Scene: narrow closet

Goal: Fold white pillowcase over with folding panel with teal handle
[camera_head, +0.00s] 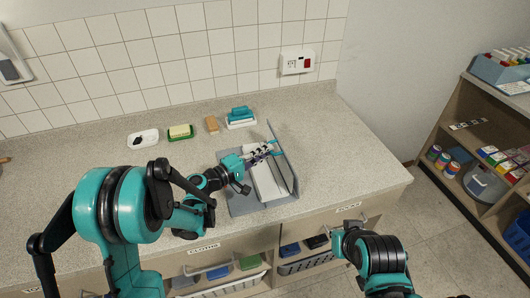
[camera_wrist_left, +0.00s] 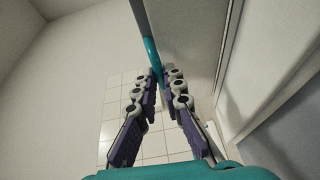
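The folding panel (camera_head: 283,163) stands steeply raised along the right part of a grey board (camera_head: 239,204) on the counter. The white pillowcase (camera_head: 268,184) lies on the board left of the panel, partly hidden by my left arm. My left gripper (camera_head: 267,152) is at the panel's teal handle (camera_head: 276,147). In the left wrist view the handle (camera_wrist_left: 152,51) runs between the close fingertips (camera_wrist_left: 161,72), which look shut on it, with the panel (camera_wrist_left: 190,42) beyond. My right gripper (camera_head: 347,229) is empty and looks open, low in front of the counter.
Behind the board are a white dish (camera_head: 143,138), a green-edged soap dish (camera_head: 180,132), a tan block (camera_head: 212,124) and a teal brush on a tray (camera_head: 240,118). Baskets (camera_head: 306,262) sit below the counter. A stocked shelf (camera_head: 465,125) stands at right. The counter right of the panel is clear.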

